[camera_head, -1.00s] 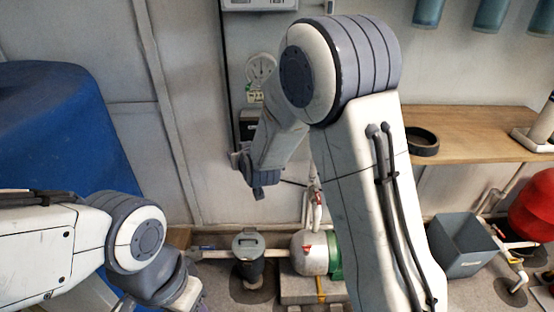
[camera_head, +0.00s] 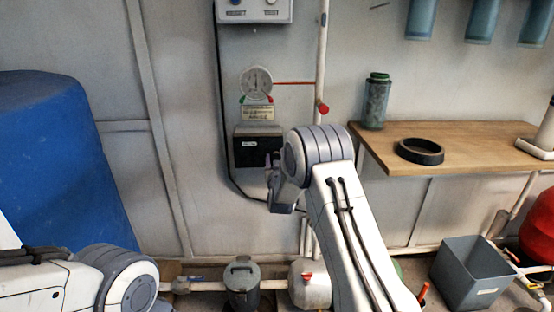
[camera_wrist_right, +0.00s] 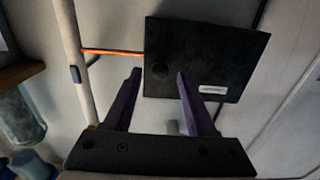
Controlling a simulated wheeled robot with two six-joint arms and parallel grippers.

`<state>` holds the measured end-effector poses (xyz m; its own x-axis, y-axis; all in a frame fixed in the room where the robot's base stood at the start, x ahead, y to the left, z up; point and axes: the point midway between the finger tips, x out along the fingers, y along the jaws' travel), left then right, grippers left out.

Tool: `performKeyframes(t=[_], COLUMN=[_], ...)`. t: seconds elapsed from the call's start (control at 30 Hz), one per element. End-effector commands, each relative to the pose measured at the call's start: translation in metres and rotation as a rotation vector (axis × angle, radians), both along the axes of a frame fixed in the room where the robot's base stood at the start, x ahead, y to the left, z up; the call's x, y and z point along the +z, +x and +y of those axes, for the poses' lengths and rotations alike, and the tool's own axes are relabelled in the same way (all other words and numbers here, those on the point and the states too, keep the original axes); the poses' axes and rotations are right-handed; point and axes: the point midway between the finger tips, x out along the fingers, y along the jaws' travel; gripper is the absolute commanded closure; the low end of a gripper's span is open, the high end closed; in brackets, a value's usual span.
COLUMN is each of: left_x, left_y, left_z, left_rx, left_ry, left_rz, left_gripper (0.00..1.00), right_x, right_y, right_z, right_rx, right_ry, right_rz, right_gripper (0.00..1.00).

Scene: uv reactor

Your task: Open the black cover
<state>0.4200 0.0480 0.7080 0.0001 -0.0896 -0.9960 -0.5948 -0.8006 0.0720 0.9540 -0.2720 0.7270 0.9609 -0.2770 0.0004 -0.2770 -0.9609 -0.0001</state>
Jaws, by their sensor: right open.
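The black cover (camera_head: 250,154) is a dark rectangular panel with a small white label, mounted on the wall below the round gauge. My right gripper (camera_head: 272,160) is in front of its lower right part.
The gauge (camera_head: 256,82) and a red-handled pipe (camera_head: 323,70) are close by on the wall. A wooden shelf (camera_head: 490,150) with a black ring (camera_head: 420,151) and green-capped canister (camera_head: 376,101) is at right. A blue tank (camera_head: 60,160) stands left.

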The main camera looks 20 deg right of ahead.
Motion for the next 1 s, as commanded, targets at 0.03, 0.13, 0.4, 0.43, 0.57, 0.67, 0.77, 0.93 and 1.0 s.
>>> performKeyframes(t=[0.03, 0.13, 0.4, 0.43, 0.57, 0.67, 0.77, 0.93, 1.0], left_x=[-0.002, -0.003, -0.004, -0.004, -0.004, -0.004, -0.004, -0.004, -0.004], left_y=[0.000, 0.000, 0.000, 0.000, 0.000, 0.000, 0.000, 0.000, 0.000], left_z=[0.000, 0.000, 0.000, 0.000, 0.000, 0.000, 0.000, 0.000, 0.000], left_rx=[0.000, 0.000, 0.000, 0.000, 0.000, 0.000, 0.000, 0.000, 0.000], left_ry=[0.000, 0.000, 0.000, 0.000, 0.000, 0.000, 0.000, 0.000, 0.000], left_rz=[0.000, 0.000, 0.000, 0.000, 0.000, 0.000, 0.000, 0.000, 0.000], left_gripper=[0.50, 0.50, 0.50, 0.50, 0.50, 0.50, 0.50, 0.50, 0.50], right_x=[-0.001, -0.001, 0.000, 0.000, 0.000, 0.000, 0.000, 0.000, 0.000], right_y=[0.006, 0.014, 0.020, 0.020, 0.020, 0.020, 0.020, 0.020, 0.020], right_z=[-0.002, -0.004, -0.006, -0.006, -0.006, -0.006, -0.006, -0.006, -0.006], right_rx=[-0.001, -0.001, 0.000, 0.000, 0.001, 0.001, 0.001, 0.000, 0.000], right_ry=[0.000, 0.001, 0.000, 0.000, 0.000, 0.000, 0.000, 0.000, 0.000], right_rz=[-0.002, -0.001, 0.001, 0.001, 0.001, 0.001, 0.001, 0.001, 0.001], right_gripper=[0.43, 0.43, 0.43, 0.43, 0.55, 0.93, 1.00, 1.00, 1.00])
